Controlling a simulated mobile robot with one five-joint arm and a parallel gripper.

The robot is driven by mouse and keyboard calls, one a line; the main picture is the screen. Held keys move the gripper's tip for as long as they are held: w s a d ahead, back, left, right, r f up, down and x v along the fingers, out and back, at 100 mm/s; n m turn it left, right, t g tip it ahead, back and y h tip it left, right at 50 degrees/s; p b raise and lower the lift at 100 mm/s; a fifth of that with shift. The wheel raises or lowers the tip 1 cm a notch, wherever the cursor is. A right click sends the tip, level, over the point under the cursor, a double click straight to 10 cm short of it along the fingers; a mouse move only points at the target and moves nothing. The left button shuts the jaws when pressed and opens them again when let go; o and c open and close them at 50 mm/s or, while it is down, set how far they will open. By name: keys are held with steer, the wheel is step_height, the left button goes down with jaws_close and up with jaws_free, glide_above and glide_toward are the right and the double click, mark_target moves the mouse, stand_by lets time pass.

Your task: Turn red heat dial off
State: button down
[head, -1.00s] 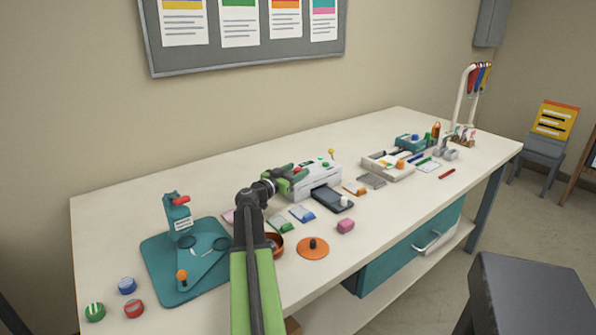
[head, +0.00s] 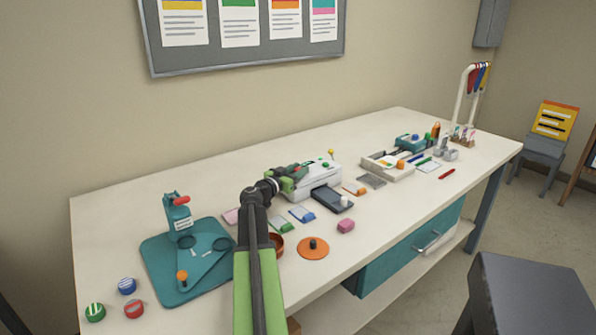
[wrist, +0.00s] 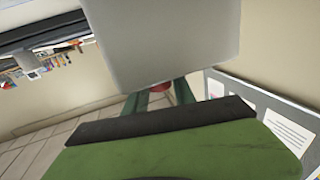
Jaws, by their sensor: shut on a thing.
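The laminator (head: 322,181) is a white box on the middle of the bench. The red heat dial (head: 296,168) is a small patch of red at the laminator's left end, largely covered by my gripper (head: 294,172). My gripper has green fingers and reaches the laminator from the left. In the wrist view the red dial (wrist: 159,87) shows between the two fingers, against a large pale grey face. My gripper is shut on the dial. The dial's marks and pointer are hidden, so its setting cannot be read.
A dark tray (head: 332,199) stands at the laminator's front. A teal press (head: 185,250) stands at left. A dark stool (head: 525,290) is at the front right.

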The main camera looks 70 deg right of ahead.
steer(key=n+t, duration=0.3)
steer(key=t, duration=0.2)
steer(key=shift+h, duration=0.4)
steer(key=shift+n+t+y, duration=0.3)
steer(key=shift+n+t, duration=1.5)
steer(key=shift+t, duration=0.8)
steer(key=shift+w+t, duration=0.15)
steer(key=shift+t, duration=0.15)
steer(key=c, duration=1)
jaws_free()
steer(key=shift+c, duration=0.2)
